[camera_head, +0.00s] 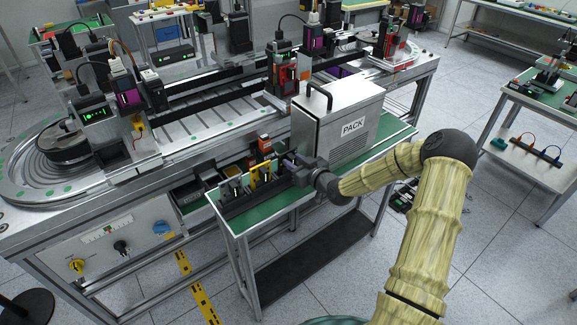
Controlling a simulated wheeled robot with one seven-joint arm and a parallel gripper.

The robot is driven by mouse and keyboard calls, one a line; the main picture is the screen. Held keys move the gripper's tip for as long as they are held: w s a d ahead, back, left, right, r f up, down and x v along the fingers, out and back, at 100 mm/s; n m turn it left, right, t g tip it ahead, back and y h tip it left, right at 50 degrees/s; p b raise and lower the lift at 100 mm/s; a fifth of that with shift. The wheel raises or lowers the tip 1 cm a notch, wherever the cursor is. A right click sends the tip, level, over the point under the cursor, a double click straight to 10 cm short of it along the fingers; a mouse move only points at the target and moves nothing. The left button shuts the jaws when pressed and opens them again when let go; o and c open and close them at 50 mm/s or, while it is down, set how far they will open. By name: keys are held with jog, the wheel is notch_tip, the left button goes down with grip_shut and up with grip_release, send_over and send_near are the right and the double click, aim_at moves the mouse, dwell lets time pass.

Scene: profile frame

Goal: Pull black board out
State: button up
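My gripper (291,169) is at the front of the small green-topped bench (397,138), beside the grey box marked PACK. It points left toward a low black rack (238,205) that holds several upright plates, among them a yellow one (262,173) and a dark one with a pale front (233,188). Dark and purplish parts show right at my fingertips, too small to tell apart. I cannot tell which piece is the black board, nor whether my fingers are closed on it. My wrist hides part of the bench behind it.
The PACK box (335,120) with a top handle stands close behind my gripper. A conveyor line (190,125) with several devices runs behind the bench. A dark lower shelf (310,250) lies under the bench. The floor (500,215) to the right is mostly open.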

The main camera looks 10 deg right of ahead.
grip_shut()
jog(key=shift+r+p, duration=0.6)
jog(key=shift+r, duration=0.5)
dwell(0.3)
jog(key=shift+s+d+r+p, duration=0.15)
jog(key=shift+r+p, duration=0.85)
jog(key=shift+r, duration=0.9)
